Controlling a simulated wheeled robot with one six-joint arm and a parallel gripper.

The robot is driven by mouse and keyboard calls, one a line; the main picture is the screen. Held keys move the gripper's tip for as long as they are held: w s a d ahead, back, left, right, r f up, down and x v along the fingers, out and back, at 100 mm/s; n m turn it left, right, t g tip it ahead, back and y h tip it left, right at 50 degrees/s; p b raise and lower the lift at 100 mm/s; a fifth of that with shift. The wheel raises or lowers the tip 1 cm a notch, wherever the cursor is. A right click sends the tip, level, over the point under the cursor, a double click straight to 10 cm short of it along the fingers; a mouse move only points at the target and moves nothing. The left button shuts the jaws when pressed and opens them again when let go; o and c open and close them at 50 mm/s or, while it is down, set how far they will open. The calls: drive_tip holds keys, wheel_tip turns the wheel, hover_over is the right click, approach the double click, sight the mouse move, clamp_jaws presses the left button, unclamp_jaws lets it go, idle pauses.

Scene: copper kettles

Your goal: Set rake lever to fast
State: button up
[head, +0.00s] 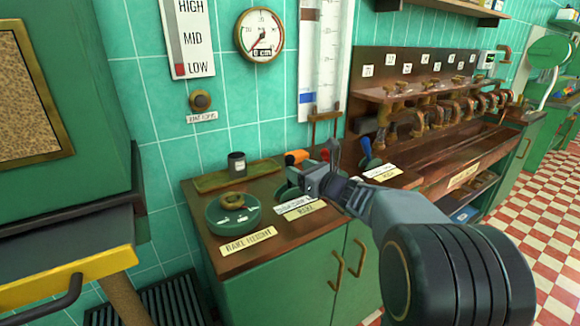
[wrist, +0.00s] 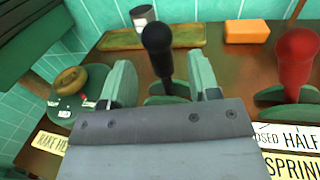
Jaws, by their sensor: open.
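The rake lever, with a black knob (wrist: 157,40) and dark shaft, stands roughly upright from a green base on the wooden counter in the wrist view. My gripper (wrist: 160,64) is open, with one finger on each side of the shaft in that view. I cannot tell whether either finger touches it. The lever's label is hidden behind my gripper there. In the head view my gripper (head: 319,172) is over the counter and hides most of the lever. A yellow RAKE label (head: 305,211) lies in front of it, below a white position strip.
A red-knobbed lever (wrist: 297,60) stands close on the right, with a SPRINKL… label. A rake height dial (head: 233,208) sits to the left. An orange block (wrist: 247,32), a tray (head: 237,176) and a dark cup (head: 236,163) are behind. A blue-handled lever (head: 367,150) is farther right.

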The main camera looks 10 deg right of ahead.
drive_tip(key=shift+x, duration=2.3)
clamp_jaws()
